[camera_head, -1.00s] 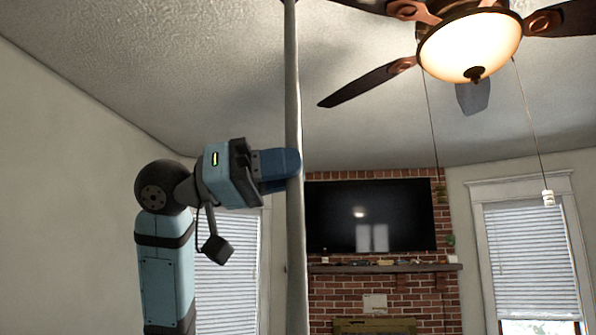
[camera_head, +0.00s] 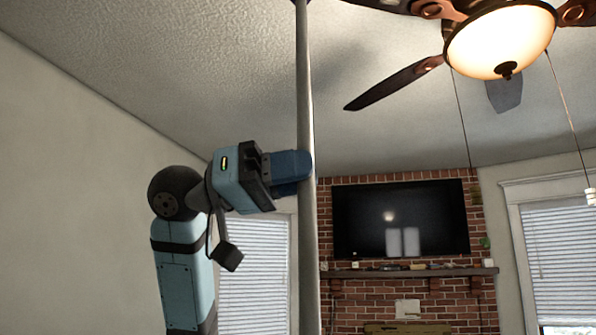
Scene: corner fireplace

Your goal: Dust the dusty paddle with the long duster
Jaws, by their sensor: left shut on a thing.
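My left gripper (camera_head: 305,168) is shut on the grey pole of the long duster (camera_head: 304,90), near the middle of the picture. The pole stands nearly upright and runs out of the top and bottom of the view, so the duster's head is hidden. The ceiling fan's paddles are at the upper right. A dark brown paddle (camera_head: 395,84) points down and left, to the right of the pole and apart from it in the picture. A greyer paddle (camera_head: 505,93) shows behind the lamp. I cannot tell for sure which is dusty. My right gripper is not in view.
The lit fan lamp (camera_head: 500,42) hangs at the upper right, with pull chains (camera_head: 570,110) below. A television (camera_head: 400,218) hangs on the brick fireplace (camera_head: 455,300) above a mantel (camera_head: 410,271). Windows with blinds stand on both sides. The upper left is clear.

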